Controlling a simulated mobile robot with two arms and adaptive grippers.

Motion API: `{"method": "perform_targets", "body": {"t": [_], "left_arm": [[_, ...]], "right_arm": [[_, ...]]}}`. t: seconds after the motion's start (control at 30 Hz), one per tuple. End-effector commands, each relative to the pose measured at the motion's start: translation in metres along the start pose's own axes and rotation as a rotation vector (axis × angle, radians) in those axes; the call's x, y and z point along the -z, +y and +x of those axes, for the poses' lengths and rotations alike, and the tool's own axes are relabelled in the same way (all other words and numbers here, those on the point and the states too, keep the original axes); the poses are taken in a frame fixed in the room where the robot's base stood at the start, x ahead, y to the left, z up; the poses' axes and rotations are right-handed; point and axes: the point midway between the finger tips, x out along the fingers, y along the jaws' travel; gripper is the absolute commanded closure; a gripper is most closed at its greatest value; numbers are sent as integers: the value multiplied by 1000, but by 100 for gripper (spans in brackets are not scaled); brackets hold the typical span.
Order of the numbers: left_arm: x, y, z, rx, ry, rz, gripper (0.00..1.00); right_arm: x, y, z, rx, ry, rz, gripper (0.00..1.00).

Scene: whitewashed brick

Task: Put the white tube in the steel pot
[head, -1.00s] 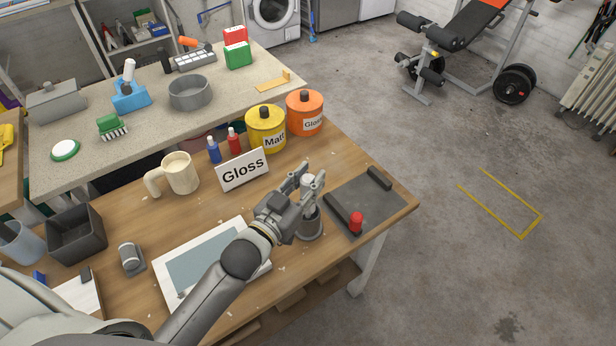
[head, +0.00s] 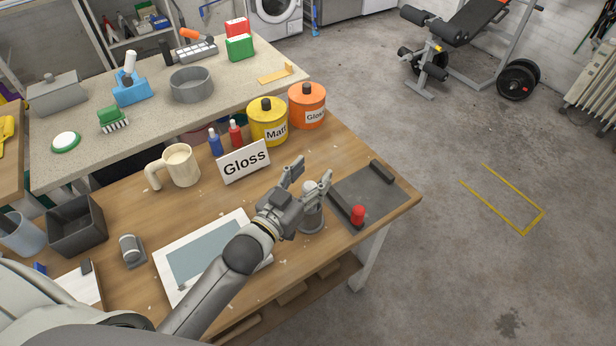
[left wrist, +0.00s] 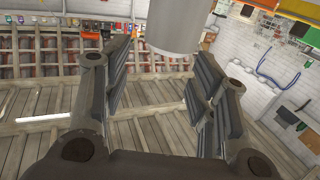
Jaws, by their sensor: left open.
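The white tube (head: 311,190) stands upright near the right part of the wooden table. Its lower part is inside a small grey pot (head: 312,224), which I take for the steel pot. My left gripper (head: 309,176) is open, with its two fingers spread apart around the tube's top. In the left wrist view the pale tube end (left wrist: 172,30) shows between and beyond the open fingers (left wrist: 160,70), clear of both pads. How deep the tube sits in the pot is partly hidden by my gripper. My right gripper is not in view.
A framed panel (head: 205,252) lies to the left. A round grey pan (head: 191,85) is on the back bench.

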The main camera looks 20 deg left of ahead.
Motion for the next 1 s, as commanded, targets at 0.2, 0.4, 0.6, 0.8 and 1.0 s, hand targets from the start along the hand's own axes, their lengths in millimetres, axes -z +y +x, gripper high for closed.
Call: {"method": "perform_targets", "body": {"t": [0.2,0.4,0.6,0.8,1.0], "left_arm": [[-1,0,-14,0,-2,-1,47],[-2,0,-46,0,-4,0,47],[-2,0,-80,1,-4,0,47],[-1,0,-106,0,-2,0,47],[0,0,-118,0,0,0,47]], "right_arm": [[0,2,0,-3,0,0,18],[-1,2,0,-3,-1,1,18],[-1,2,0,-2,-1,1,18],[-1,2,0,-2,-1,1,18],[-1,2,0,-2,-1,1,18]]}}
